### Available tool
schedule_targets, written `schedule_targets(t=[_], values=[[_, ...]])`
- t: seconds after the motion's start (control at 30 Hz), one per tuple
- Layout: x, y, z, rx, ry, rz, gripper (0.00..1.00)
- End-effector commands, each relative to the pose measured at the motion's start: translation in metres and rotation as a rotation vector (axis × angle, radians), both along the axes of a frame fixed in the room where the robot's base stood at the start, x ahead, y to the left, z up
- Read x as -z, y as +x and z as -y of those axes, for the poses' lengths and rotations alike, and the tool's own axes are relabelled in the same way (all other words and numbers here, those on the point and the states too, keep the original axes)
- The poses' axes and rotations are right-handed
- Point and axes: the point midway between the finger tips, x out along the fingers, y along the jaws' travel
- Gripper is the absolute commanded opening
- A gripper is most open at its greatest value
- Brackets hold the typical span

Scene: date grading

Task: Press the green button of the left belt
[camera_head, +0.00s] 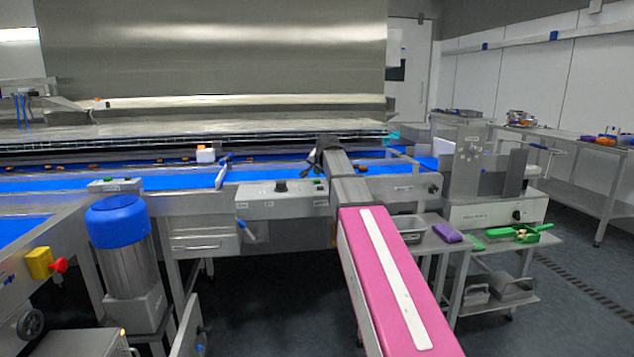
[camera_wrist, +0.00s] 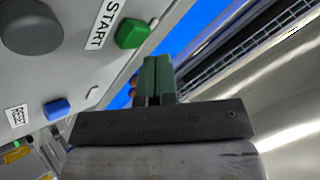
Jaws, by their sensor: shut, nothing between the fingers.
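A green button (camera_wrist: 132,33) beside a START label sits on a light grey control panel (camera_wrist: 75,75) in the wrist view. My gripper (camera_wrist: 158,60) is shut and empty, its green fingertips just below and right of the button in the picture. A small gap shows between them; I cannot tell the depth. In the head view my gripper (camera_head: 318,165) is over the right end of the panel (camera_head: 262,208) at the belt's front; the arm and gripper partly hide that end. The blue belt (camera_head: 70,185) runs behind the panel.
A grey knob (camera_wrist: 30,25) and a blue button (camera_wrist: 57,109) by a RESET label share the panel. A smaller control box (camera_head: 115,185) stands left, near a blue-topped motor (camera_head: 117,222). A red stop button (camera_head: 59,265) is at the far left.

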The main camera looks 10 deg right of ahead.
Motion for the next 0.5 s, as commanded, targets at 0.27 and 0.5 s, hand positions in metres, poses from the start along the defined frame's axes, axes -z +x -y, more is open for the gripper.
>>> schedule_targets(t=[0.27,0.5], values=[[0.0,0.0,0.0,0.0,0.0,0.0,0.0],[0.0046,-0.0002,0.0001,0.0,0.0,0.0,0.0]])
